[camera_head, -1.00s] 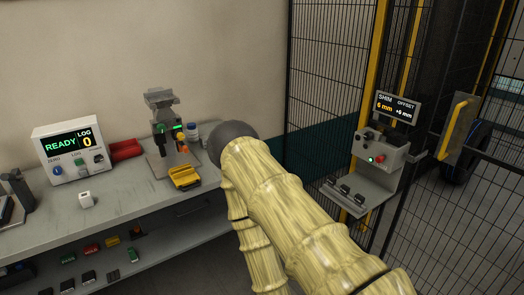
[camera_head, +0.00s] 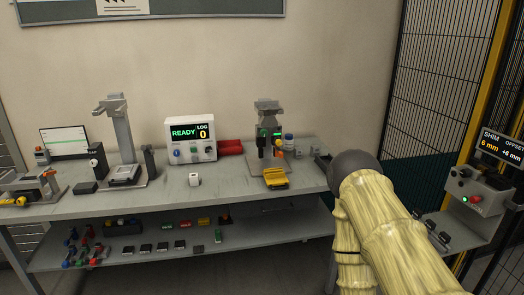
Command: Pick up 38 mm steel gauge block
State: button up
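I cannot tell which piece is the 38 mm steel gauge block; no size marking is readable. Several small dark blocks (camera_head: 162,246) lie in a row on the lower shelf of the bench. A small white block (camera_head: 194,180) sits on the bench top in front of the READY display box (camera_head: 190,141). My arm, in a yellowish ribbed cover with a dark round end, reaches in from the lower right. My gripper does not show.
The grey bench (camera_head: 110,208) carries a tall stand (camera_head: 117,130), a clamp-like device (camera_head: 267,125), a yellow tray (camera_head: 276,178) and red bins (camera_head: 230,147). Coloured pieces lie on the lower shelf (camera_head: 250,236). At right are a mesh fence (camera_head: 435,90) and the SHIM station (camera_head: 480,195).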

aim_at(298, 152)
jog(key=u, duration=0.5)
jog(key=i, duration=1.3)
jog(key=z, duration=0.85)
jog(key=i, duration=0.35)
jog(key=z, duration=1.9)
jog(key=k, duration=0.55)
jog(key=u, duration=0.15)
